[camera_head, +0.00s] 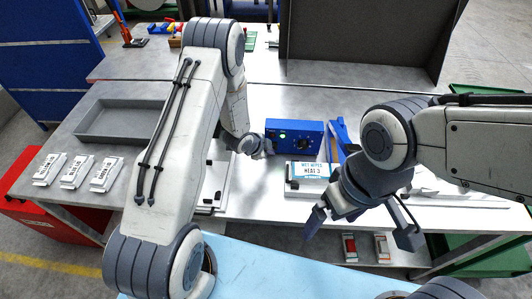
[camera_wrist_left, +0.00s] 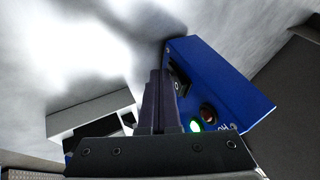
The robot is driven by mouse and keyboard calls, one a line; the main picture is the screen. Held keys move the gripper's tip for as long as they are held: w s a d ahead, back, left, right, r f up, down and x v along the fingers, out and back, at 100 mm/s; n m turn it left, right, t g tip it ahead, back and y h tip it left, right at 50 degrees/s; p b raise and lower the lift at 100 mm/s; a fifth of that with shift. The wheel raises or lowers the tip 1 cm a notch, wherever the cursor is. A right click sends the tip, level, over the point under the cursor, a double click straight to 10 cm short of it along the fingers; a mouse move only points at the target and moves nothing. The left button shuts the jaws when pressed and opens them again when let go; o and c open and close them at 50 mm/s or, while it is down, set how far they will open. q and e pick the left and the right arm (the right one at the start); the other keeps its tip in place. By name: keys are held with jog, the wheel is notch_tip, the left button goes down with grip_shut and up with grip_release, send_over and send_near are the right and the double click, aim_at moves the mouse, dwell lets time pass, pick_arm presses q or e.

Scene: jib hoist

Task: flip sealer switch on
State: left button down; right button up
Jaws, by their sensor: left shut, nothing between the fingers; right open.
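The blue sealer control box (camera_head: 308,131) stands on the bench in the middle of the head view. It also fills the right of the left wrist view (camera_wrist_left: 232,84). Its black switch (camera_wrist_left: 179,80) is at the box's near end there, right beside my fingertips; contact cannot be told. A green lamp (camera_wrist_left: 196,125) glows on the panel, with a dark red lamp beside it. My left gripper (camera_head: 264,148) is shut and empty at the box's left end; its closed fingers (camera_wrist_left: 158,75) show in the wrist view. My right gripper (camera_head: 360,230) is open and empty over the front edge.
A wet wipes pack (camera_head: 308,172) lies in front of the box. Blue tools (camera_head: 340,135) are to its right. A grey tray (camera_head: 122,121) and several white packs (camera_head: 75,171) are at left. A dark panel (camera_head: 365,45) stands behind.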

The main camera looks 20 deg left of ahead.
pick_arm(q)
jog(key=shift+d+r, duration=0.1)
jog(key=shift+r, duration=0.3)
jog(key=shift+r+p, duration=0.5)
jog(key=shift+r, duration=0.05)
